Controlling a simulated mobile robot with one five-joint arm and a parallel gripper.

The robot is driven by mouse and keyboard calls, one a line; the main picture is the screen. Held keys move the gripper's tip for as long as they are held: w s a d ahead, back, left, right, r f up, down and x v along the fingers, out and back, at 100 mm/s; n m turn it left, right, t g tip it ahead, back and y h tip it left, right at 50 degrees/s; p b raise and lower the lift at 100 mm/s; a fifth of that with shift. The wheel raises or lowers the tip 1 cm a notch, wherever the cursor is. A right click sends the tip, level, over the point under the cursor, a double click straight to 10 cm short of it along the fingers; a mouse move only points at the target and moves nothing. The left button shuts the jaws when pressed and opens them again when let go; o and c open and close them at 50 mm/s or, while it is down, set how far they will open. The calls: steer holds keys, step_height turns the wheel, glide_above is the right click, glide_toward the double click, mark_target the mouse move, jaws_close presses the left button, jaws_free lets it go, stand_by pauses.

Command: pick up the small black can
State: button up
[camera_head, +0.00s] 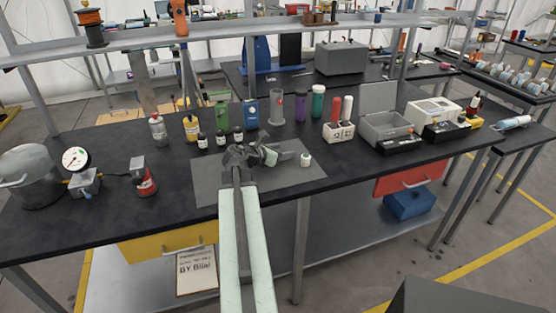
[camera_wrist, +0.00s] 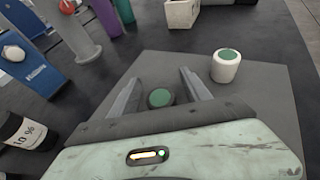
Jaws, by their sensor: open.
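The small black can (camera_wrist: 160,98) with a green top is on the grey mat (camera_wrist: 270,100) in the wrist view. It shows between my gripper's two spread fingers, nearer the palm than the fingertips, and its lower part is hidden by the gripper body. My gripper (camera_wrist: 159,76) is open, and I cannot tell whether either finger touches the can. In the head view my gripper (camera_head: 287,156) is low over the mat, and I cannot make out the black can there.
A white can (camera_wrist: 226,67) with a green top stands on the mat beyond my right finger; it also shows in the head view (camera_head: 305,160). A blue box (camera_wrist: 30,50) and a purple cylinder (camera_wrist: 105,15) stand behind.

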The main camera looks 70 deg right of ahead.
steer(key=shift+a, duration=0.1)
jaws_close()
steer(key=shift+r, duration=0.15)
